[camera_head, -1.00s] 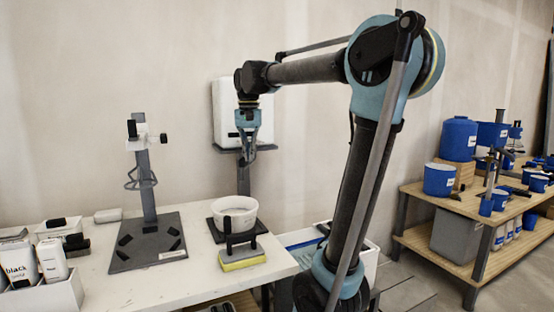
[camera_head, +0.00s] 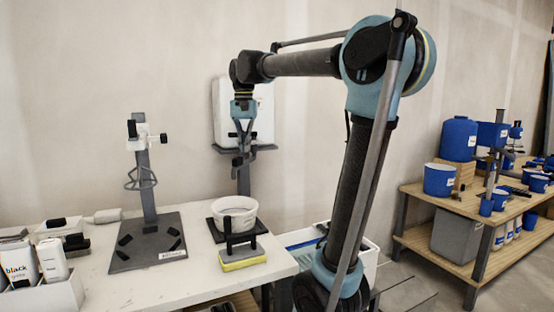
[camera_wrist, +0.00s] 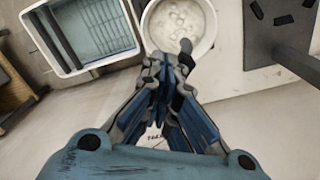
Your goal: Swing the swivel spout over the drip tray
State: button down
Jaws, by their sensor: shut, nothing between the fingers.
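My gripper (camera_head: 240,160) is shut and empty, pointing down in front of the white tank (camera_head: 262,112) on its post. In the wrist view its fingertips (camera_wrist: 168,62) are together near the edge of a white bowl (camera_wrist: 178,22). A dark, slim piece (camera_wrist: 185,47), which looks like the swivel spout, runs beside the fingers with its end over the bowl's rim. I cannot tell whether they touch. In the head view the spout is hard to make out behind the gripper.
A stand with a dark base (camera_head: 140,255) is to the left. A white tub with a blue grate (camera_wrist: 105,30) sits beside the table. White boxes and bottles (camera_head: 52,262) crowd the left end.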

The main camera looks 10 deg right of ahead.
jog(key=shift+w+d+r, duration=0.1)
jog(key=shift+d+r, duration=0.1)
jog(key=shift+r, duration=0.85)
jog(key=shift+d+r, duration=0.15)
jog(key=shift+r, duration=0.9)
jog(key=s+d+f+n, duration=0.1)
jog(key=s+d+f, duration=0.5)
jog(key=f, duration=0.6)
jog(key=s+d+f+t, duration=0.1)
jog(key=s+d+f, duration=0.4)
jog(key=s+f, duration=0.5)
jog(key=s+d+f+n+t, duration=0.1)
jog(key=s+d+f, duration=0.5)
jog(key=f, duration=0.9)
jog(key=shift+s+d+n, duration=0.3)
jog(key=shift+s+d, duration=0.05)
jog(key=shift+s, duration=0.7)
jog(key=shift+w+f, duration=0.15)
jog(key=shift+w, duration=0.3)
